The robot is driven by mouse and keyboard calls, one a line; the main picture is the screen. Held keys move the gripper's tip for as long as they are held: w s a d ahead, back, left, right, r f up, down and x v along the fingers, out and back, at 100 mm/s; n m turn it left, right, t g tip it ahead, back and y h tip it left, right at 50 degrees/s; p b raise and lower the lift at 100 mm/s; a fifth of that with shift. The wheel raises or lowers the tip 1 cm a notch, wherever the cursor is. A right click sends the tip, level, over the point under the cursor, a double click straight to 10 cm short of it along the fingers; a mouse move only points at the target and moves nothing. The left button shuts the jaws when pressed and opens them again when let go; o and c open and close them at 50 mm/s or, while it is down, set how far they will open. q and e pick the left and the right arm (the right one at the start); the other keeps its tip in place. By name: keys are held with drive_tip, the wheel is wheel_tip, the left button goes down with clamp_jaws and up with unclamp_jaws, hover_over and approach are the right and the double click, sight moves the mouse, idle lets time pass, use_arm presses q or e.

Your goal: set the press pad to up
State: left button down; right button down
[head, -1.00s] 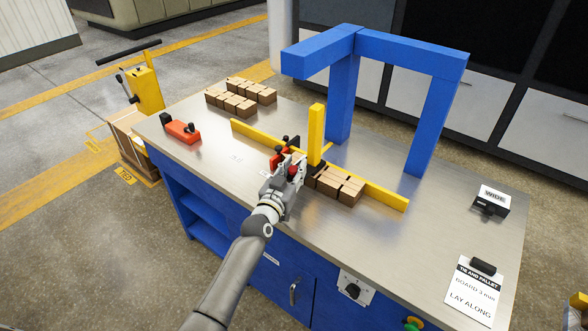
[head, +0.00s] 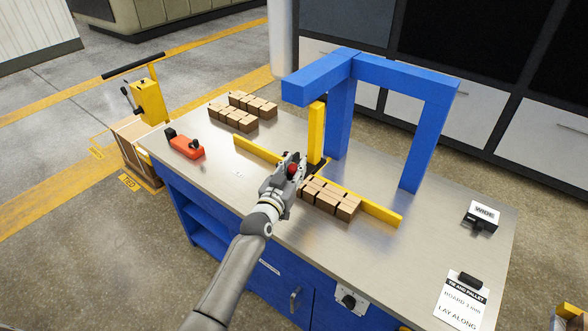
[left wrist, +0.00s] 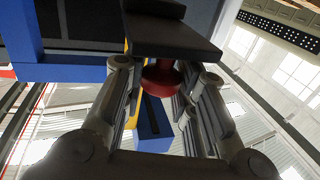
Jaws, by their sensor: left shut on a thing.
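My left gripper (head: 295,163) is at the middle of the bench, just left of the yellow post (head: 316,133). A red knob (head: 292,169) shows at its tip. In the left wrist view, the red knob (left wrist: 162,80) sits between the two fingers (left wrist: 160,95), under a dark flat plate (left wrist: 170,38). The gripper is shut on the knob. The fingers hide part of the knob's surroundings, and I cannot tell for certain which dark part is the press pad. My right gripper is not in view.
The blue frame (head: 413,138) stands behind the yellow fence (head: 372,207). Small boxes (head: 330,197) line the fence's near side; more boxes (head: 235,117) lie at the back left. An orange-red tool (head: 186,145) lies left, a "WIDE" block (head: 482,216) right.

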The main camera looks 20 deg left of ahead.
use_arm(q)
wheel_tip(320, 180, up, 8)
drive_tip(key=p, duration=0.5)
drive_tip(key=shift+r, duration=0.1)
drive_tip(key=shift+w, duration=0.1)
drive_tip(key=c, duration=1.6)
unclamp_jaws()
drive_tip(key=shift+r, duration=0.1)
drive_tip(key=o, duration=0.5)
drive_tip(key=shift+c, duration=0.2)
drive_tip(key=shift+f, duration=0.2)
drive_tip(key=shift+f, duration=0.1)
drive_tip(key=s+a, duration=0.1)
drive_tip(key=s, duration=1.1)
drive_tip(key=shift+s, duration=0.1)
